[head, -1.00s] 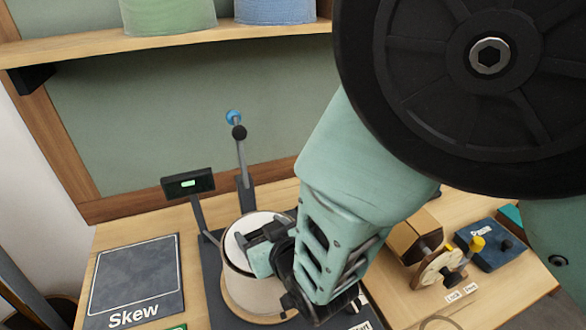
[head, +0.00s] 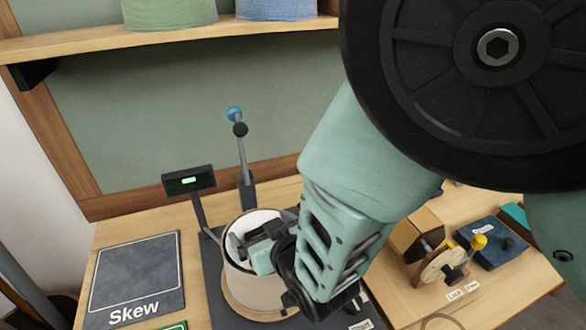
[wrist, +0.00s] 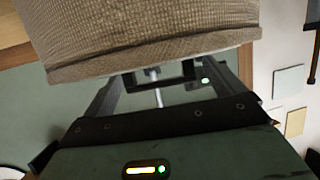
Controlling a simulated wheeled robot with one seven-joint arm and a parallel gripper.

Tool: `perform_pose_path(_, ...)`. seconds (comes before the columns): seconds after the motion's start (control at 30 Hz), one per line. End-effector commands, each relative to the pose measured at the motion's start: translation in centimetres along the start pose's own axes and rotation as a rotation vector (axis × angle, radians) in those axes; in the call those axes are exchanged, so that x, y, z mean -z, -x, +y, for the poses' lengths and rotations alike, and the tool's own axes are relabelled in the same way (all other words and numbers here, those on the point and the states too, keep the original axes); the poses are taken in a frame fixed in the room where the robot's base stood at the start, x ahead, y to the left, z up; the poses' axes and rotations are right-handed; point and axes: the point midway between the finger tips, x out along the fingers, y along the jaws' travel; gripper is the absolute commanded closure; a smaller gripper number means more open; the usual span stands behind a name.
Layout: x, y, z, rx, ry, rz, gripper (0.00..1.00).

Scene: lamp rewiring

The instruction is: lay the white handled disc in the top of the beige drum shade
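The beige drum shade (head: 255,288) stands upright on a round wooden base in the head view. Its fabric side also fills the top of the wrist view (wrist: 150,40). My gripper (head: 258,240) reaches over the rim into the shade's top. In the wrist view the fingers (wrist: 165,85) stand wide apart, and the gap between them looks empty where visible. The fingertips are hidden behind the shade. White shows inside the rim in the head view; I cannot tell whether it is the white handled disc or the lining.
A dark mat marked Skew (head: 137,270) lies to the left. A spool device (head: 442,266) and a blue box (head: 490,243) are at the right.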

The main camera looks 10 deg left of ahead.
Motion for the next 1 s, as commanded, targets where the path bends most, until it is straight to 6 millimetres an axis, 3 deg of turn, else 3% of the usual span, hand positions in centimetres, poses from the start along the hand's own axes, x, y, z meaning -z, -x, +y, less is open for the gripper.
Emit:
perform_pose_path(0.27, 0.0, 0.9, 0.0, 0.0, 0.0, -0.003, 0.06)
perform_pose_path(0.47, 0.1, 4.7, 0.0, 0.001, -0.001, -0.002, 0.06)
perform_pose_path(0.77, 0.1, 11.9, -0.1, 0.002, 0.001, -0.002, 0.06)
perform_pose_path(1.0, 0.5, 13.8, 0.0, -0.001, 0.003, -0.006, 0.06)
